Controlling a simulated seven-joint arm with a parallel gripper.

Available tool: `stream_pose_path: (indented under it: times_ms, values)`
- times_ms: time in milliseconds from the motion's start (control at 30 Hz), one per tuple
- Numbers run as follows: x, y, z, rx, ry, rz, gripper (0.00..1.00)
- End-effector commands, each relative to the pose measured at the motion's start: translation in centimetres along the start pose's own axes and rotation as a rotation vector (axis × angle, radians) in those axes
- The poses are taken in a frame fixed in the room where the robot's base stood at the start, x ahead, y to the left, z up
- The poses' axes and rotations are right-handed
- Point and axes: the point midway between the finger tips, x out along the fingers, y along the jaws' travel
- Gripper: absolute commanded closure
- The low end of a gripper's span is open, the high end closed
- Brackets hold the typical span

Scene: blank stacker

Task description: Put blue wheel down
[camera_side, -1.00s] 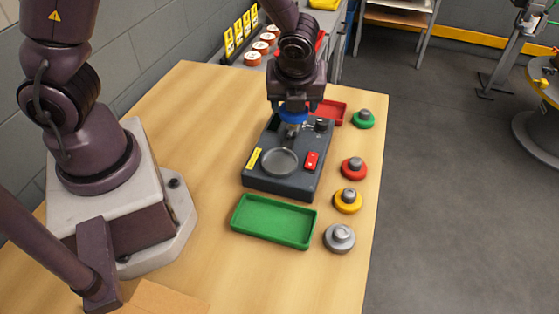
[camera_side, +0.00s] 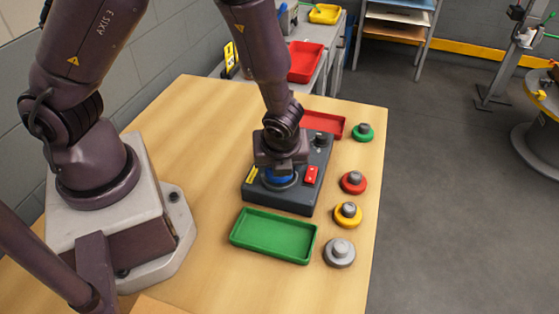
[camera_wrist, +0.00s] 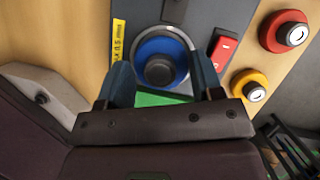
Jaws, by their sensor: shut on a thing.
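The blue wheel (camera_side: 278,175) is at the round grey plate (camera_side: 289,184) on the front part of the dark station. My gripper (camera_side: 279,168) is directly above it and hides most of it in the side view. In the wrist view the blue wheel (camera_wrist: 160,62) shows its dark grey hub between my gripper's two fingers (camera_wrist: 163,85), with the plate's pale rim around it. The gripper is shut on the wheel. I cannot tell whether the wheel touches the plate.
A green tray (camera_side: 274,236) lies in front of the station and a red tray (camera_side: 324,124) behind it. Green (camera_side: 363,132), red (camera_side: 353,183), yellow (camera_side: 347,215) and grey (camera_side: 339,251) wheels stand along the right. A red switch (camera_side: 312,175) is close right of the gripper.

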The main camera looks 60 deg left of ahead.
Motion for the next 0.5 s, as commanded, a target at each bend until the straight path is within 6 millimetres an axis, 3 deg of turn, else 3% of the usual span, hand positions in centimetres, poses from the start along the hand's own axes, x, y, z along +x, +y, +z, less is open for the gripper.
stream_pose_path:
  times_ms: [500]
  values:
    - [0.80, -0.04, -0.29, 0.000, -0.001, -0.001, 0.65]
